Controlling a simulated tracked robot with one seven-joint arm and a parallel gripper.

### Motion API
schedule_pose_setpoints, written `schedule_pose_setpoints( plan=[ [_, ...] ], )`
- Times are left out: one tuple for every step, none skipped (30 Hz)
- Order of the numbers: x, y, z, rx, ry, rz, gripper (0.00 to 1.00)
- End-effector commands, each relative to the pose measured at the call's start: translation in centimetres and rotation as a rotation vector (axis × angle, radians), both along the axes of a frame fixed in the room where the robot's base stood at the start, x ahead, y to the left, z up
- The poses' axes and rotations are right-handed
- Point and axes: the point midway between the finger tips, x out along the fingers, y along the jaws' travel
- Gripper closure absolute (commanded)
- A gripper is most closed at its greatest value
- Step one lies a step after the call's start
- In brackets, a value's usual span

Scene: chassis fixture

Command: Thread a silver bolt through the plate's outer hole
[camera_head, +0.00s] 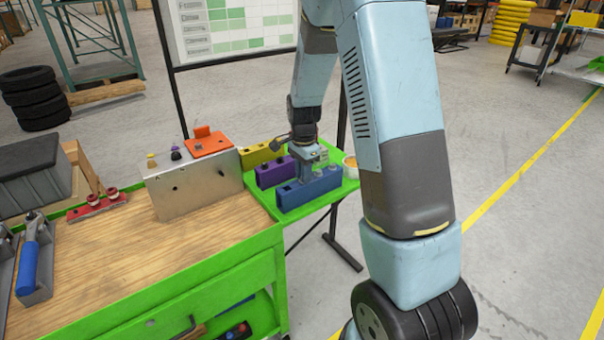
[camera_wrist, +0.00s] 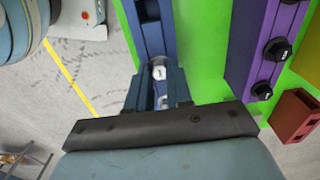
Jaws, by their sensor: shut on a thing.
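My gripper (camera_head: 318,170) is low over the blue block (camera_head: 298,198) on the green side table. In the wrist view its fingers (camera_wrist: 160,82) are shut on a silver bolt (camera_wrist: 159,72), whose round head shows at the fingertips. The bolt is at the blue block (camera_wrist: 150,38); I cannot tell whether its shank is still in a hole there. The orange plate (camera_head: 208,145) lies on top of the metal chassis box (camera_head: 198,186), left of my gripper. The plate's outer hole is too small to make out.
A purple block (camera_head: 274,174) with black knobs and a yellow block (camera_head: 260,155) stand behind the blue one. A bowl (camera_head: 350,165) sits at the table's right edge. A red holder (camera_head: 97,203) and a blue-handled tool (camera_head: 29,258) are on the wooden bench.

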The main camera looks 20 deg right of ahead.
Motion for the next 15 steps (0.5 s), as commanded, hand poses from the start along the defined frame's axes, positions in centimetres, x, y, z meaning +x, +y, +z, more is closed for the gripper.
schedule_pose_setpoints(
  plan=[
    [0.0,0.0,0.1,0.0,0.0,0.0,1.0],
    [0.0,0.0,0.1,0.0,0.0,0.0,1.0],
    [0.0,0.0,0.3,0.0,-0.001,0.0,1.0],
    [0.0,0.0,0.5,0.0,-0.001,0.0,1.0],
    [0.0,0.0,0.6,0.0,-0.001,0.0,1.0],
    [0.1,0.0,0.9,0.0,-0.002,0.001,1.0],
    [0.1,0.0,1.1,0.0,-0.002,0.001,1.0],
    [0.1,0.0,1.3,0.0,-0.002,0.001,1.0],
    [0.1,0.0,1.6,0.001,-0.002,0.001,1.0],
    [0.1,0.0,1.8,0.001,-0.002,0.001,1.0],
    [0.1,0.0,2.0,0.001,-0.002,0.0,1.0],
    [0.0,0.0,2.2,0.0,-0.002,0.0,1.0],
    [0.0,0.0,2.4,0.0,-0.002,0.0,1.0],
    [0.1,0.0,2.6,0.0,-0.002,0.0,1.0],
    [0.0,0.0,2.8,0.0,-0.002,0.0,1.0]
  ],
)
